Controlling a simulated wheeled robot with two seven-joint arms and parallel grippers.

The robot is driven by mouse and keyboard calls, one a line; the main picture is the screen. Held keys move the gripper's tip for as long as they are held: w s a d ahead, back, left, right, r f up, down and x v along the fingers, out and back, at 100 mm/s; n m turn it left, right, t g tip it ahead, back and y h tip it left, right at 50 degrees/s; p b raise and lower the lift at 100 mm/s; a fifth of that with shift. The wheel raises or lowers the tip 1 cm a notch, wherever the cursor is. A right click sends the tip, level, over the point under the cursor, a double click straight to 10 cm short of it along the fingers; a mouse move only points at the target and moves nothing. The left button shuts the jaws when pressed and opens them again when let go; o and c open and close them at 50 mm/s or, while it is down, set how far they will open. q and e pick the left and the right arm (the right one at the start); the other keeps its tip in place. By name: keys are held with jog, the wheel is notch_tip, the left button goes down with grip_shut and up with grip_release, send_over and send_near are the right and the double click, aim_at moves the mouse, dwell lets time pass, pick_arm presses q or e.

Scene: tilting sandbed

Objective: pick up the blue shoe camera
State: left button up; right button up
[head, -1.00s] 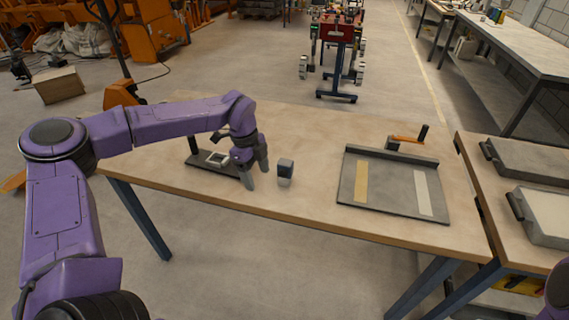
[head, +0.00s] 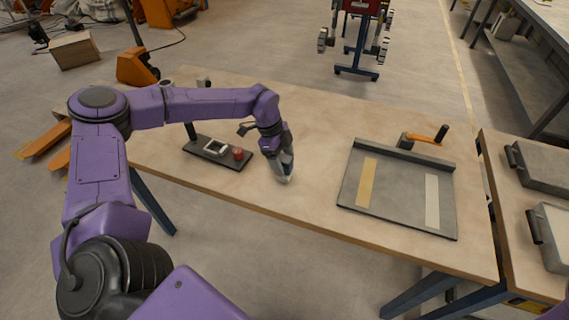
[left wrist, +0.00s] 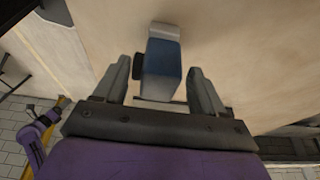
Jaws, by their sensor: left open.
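The blue shoe camera (left wrist: 162,66) is a small block with a blue face and a pale grey end, on the tan table top. In the left wrist view it lies between the two fingers of my left gripper (left wrist: 158,68), with a gap visible on each side. The gripper is open. In the head view my left gripper (head: 281,164) points down near the table's front edge and hides most of the camera; a pale bit shows at the fingertips. My right gripper is out of view.
Left of the gripper, a dark board (head: 200,156) carries a pale square frame (head: 215,148) and a red cylinder (head: 238,153). To the right lies a grey tray (head: 398,197) with a tan strip and a pale strip, and an orange-handled crank (head: 425,138) behind it. Table between is clear.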

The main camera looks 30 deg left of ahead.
pick_arm(q)
jog(key=shift+x, duration=1.25)
jog(key=shift+d+r, duration=0.1)
jog(key=shift+d, duration=0.05)
jog(key=c, duration=1.2)
jog(key=shift+o, duration=0.2)
